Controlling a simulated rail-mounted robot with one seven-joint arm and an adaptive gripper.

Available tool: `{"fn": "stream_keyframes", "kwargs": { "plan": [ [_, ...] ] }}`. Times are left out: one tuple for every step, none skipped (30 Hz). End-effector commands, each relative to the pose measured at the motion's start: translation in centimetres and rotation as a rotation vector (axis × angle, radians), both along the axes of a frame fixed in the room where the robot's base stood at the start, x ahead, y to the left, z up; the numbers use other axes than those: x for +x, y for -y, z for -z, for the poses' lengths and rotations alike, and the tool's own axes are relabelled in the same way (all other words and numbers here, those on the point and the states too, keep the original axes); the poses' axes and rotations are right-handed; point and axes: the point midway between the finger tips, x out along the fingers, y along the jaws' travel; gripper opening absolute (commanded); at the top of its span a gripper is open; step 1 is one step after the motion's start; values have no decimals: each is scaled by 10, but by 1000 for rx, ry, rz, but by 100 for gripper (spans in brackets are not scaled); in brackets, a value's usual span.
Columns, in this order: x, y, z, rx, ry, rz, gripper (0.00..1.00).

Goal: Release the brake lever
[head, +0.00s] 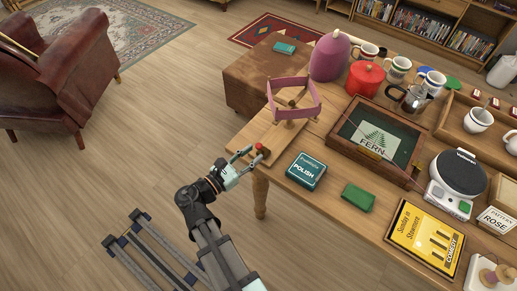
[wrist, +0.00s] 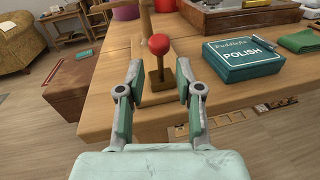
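The brake lever has a red ball knob (wrist: 159,44) on a thin upright shaft, set in a small brass-coloured base (wrist: 160,91) on a wooden board. In the head view its red knob (head: 260,147) is at the table's near left corner. My gripper (wrist: 159,92) is open, with one finger on each side of the lever in the wrist view. Nothing is between the fingers that they visibly touch, and the knob shows above the fingertips. In the head view my gripper (head: 247,155) reaches the table corner from the left. I cannot tell the exact distance to the lever.
A pink-framed winder (head: 293,98) stands behind the lever. A teal polish tin (head: 306,171) and a green cloth (head: 358,197) lie to its right. A glass-topped case (head: 376,140) is farther right. Open floor lies left of the table.

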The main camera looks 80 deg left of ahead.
Motion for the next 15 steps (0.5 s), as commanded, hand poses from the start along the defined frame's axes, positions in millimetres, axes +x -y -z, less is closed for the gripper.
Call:
{"fn": "stream_keyframes", "kwargs": {
  "plan": [
    [-10,6,0,0,-1,-4,35],
    [-16,9,0,0,0,-4,35],
    [-22,13,0,0,-1,-4,35],
    [-27,16,-1,0,-1,-4,35],
    [-32,19,-1,0,-1,-3,35],
    [-38,22,-1,0,-1,-3,35],
    [-42,25,-1,0,-1,-3,35],
    [-46,28,-1,0,0,-3,35],
    [-51,30,-1,0,0,-3,35],
    [-54,32,-1,0,0,-2,35],
    [-57,34,-1,0,0,-2,35],
    [-60,36,-2,1,1,-2,35],
    [-62,37,-2,1,1,-1,35],
    [-64,38,-2,1,1,-1,35],
    [-65,39,-2,1,1,-1,35]
  ]
}}
